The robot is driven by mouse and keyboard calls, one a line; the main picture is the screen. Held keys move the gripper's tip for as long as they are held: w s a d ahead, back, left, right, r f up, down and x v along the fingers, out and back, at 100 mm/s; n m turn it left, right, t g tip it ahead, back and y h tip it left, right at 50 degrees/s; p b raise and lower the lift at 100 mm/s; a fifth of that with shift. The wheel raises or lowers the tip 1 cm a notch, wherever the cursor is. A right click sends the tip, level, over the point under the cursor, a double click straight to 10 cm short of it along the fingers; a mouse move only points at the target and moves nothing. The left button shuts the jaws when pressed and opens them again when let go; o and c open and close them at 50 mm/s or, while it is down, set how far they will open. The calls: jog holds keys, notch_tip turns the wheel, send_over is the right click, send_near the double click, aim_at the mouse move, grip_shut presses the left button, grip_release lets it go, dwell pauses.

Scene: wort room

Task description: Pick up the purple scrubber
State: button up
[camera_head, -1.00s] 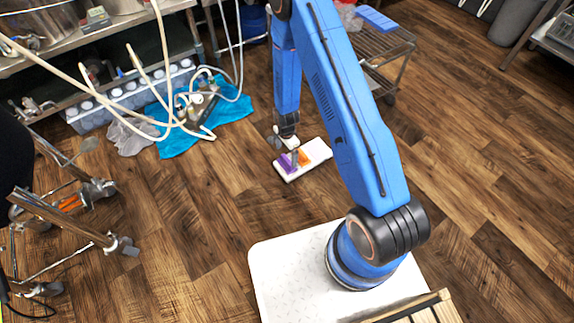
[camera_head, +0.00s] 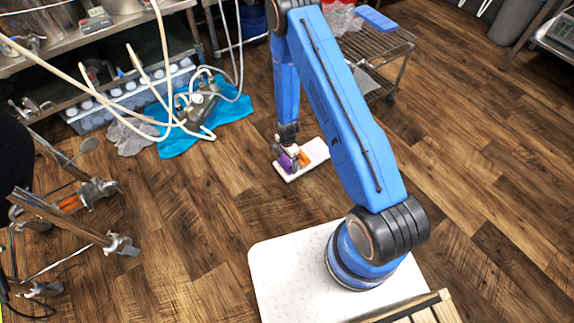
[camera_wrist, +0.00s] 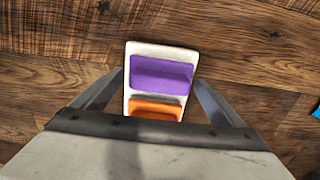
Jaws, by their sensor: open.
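The purple scrubber (camera_wrist: 161,74) is a rectangular block lying on a white tray (camera_wrist: 134,48) on the wooden floor. An orange scrubber (camera_wrist: 155,107) lies beside it on the same tray, partly hidden by my gripper in the wrist view. In the head view the purple scrubber (camera_head: 286,162) and the orange one (camera_head: 307,157) show at the left and middle of the tray (camera_head: 318,147). My gripper (camera_wrist: 158,88) is open and empty, its fingers on either side of the tray in the wrist view. In the head view my gripper (camera_head: 290,157) is right at the purple scrubber and partly covers it.
A blue cloth (camera_head: 225,112) with a pump and hoses lies on the floor to the left. A wire-shelf cart (camera_head: 375,45) stands behind to the right. A wheeled metal frame (camera_head: 75,205) stands at the left. Floor around the tray is clear.

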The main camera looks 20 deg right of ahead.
aim_at(287, 159)
jog(key=c, duration=1.3)
notch_tip(287, 159, up, 10)
